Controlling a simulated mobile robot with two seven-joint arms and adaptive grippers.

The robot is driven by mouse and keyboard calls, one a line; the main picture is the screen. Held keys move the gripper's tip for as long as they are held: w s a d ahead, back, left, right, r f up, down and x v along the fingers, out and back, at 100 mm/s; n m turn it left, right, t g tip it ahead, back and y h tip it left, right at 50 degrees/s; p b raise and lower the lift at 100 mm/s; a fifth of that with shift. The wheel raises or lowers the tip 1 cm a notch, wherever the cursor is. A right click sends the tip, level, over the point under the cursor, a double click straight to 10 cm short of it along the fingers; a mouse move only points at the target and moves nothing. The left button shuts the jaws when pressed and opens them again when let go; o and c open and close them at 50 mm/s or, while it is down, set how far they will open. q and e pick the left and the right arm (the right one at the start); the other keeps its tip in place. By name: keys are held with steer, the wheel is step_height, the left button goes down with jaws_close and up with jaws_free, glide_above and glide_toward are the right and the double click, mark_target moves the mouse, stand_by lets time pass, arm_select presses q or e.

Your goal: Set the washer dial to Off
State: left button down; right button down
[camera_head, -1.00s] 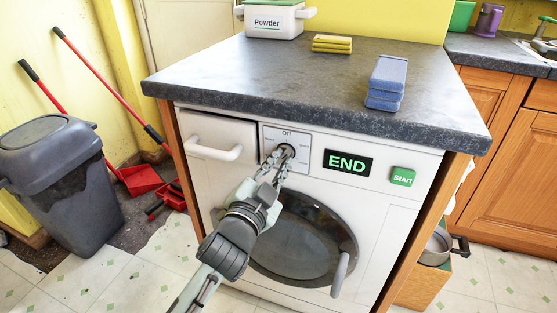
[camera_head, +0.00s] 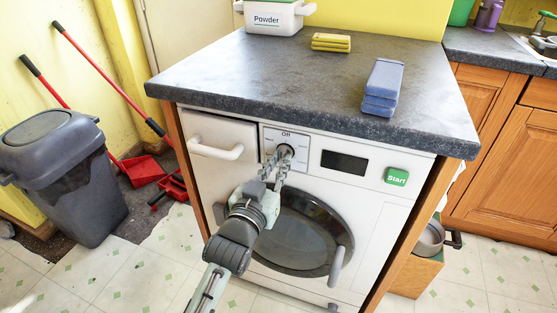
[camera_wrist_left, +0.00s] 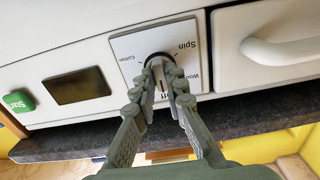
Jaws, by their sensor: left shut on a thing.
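The washer dial (camera_head: 286,150) is a round grey knob on a white square plate, with "Off" printed above it. In the left wrist view the dial (camera_wrist_left: 159,62) appears upside down, with "Spin", "Cotton" and a partly covered "Off" label around it. My left gripper (camera_head: 279,160) is shut on the dial, a finger on either side; its fingertips also show in the left wrist view (camera_wrist_left: 162,73). A light line between the fingers seems to run toward "Off", though the fingers partly hide it. The washer display (camera_head: 344,162) is dark. My right gripper is not in view.
A drawer handle (camera_head: 216,150) sits left of the dial and a green Start button (camera_head: 396,177) to the right. The worktop (camera_head: 270,80) overhangs the panel. The round door (camera_head: 300,232) is below. A grey bin (camera_head: 62,180) stands at the left.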

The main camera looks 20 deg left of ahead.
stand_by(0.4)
arm_select(q)
steer(key=c, duration=1.6)
jaws_free()
steer(key=shift+o, duration=0.2)
steer(key=s, duration=1.2)
steer(key=shift+a, duration=0.2)
